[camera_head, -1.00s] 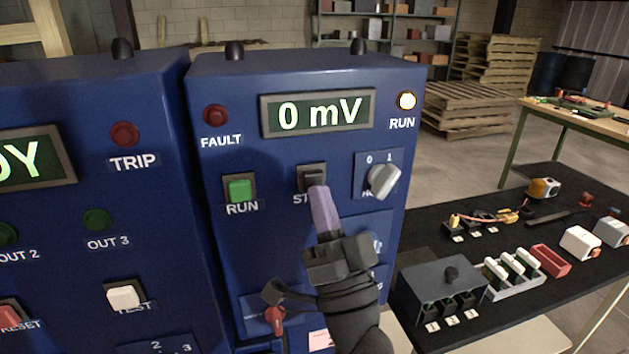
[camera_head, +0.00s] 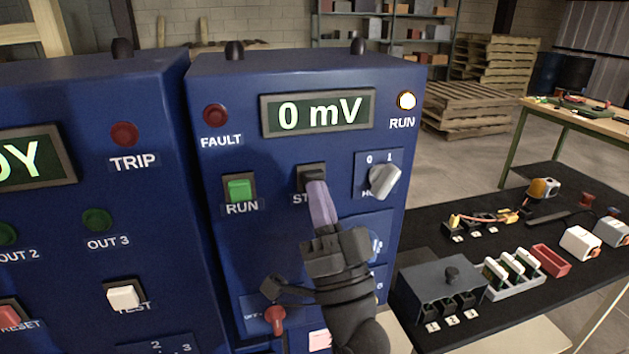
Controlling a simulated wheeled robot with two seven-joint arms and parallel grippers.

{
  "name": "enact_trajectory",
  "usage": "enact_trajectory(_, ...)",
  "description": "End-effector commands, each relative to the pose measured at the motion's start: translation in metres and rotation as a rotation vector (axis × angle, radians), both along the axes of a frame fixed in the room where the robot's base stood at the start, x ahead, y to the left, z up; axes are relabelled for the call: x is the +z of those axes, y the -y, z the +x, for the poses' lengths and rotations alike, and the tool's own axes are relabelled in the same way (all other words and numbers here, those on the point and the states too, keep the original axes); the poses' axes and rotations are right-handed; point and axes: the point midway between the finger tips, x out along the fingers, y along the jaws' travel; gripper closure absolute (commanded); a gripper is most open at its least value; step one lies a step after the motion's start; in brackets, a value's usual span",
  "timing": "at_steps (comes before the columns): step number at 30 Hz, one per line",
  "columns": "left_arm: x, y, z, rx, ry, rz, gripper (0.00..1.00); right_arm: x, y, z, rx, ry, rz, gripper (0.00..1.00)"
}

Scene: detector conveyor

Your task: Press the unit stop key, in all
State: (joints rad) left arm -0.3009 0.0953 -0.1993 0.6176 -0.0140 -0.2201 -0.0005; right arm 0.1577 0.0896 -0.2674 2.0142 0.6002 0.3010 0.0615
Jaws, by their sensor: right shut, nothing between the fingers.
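The stop key (camera_head: 312,173) is a dark square key in a grey frame on the blue unit's front (camera_head: 290,235), under the 0 mV display (camera_head: 317,113). Its label is partly hidden by my finger; "ST" shows. My right gripper (camera_head: 317,188) is shut and empty, its pale purple fingertips at the key's lower edge. I cannot tell whether they touch it or whether the key is pushed in. The FAULT lamp (camera_head: 215,115) is dark red. My left gripper is not in view.
A green RUN key (camera_head: 240,190) sits left of the stop key, and a grey rotary knob (camera_head: 384,181) sits close to its right. A red switch (camera_head: 275,318) is lower down. A black table (camera_head: 540,283) with parts stands at right.

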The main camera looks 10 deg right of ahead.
Motion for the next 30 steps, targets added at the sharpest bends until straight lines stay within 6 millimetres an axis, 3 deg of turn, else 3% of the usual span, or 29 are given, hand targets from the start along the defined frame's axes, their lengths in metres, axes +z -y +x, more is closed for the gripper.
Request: enact_trajectory(30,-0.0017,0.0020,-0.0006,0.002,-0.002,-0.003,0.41,0.0001,-0.0002,0.0088,0.000,0.000,0.000,1.00)
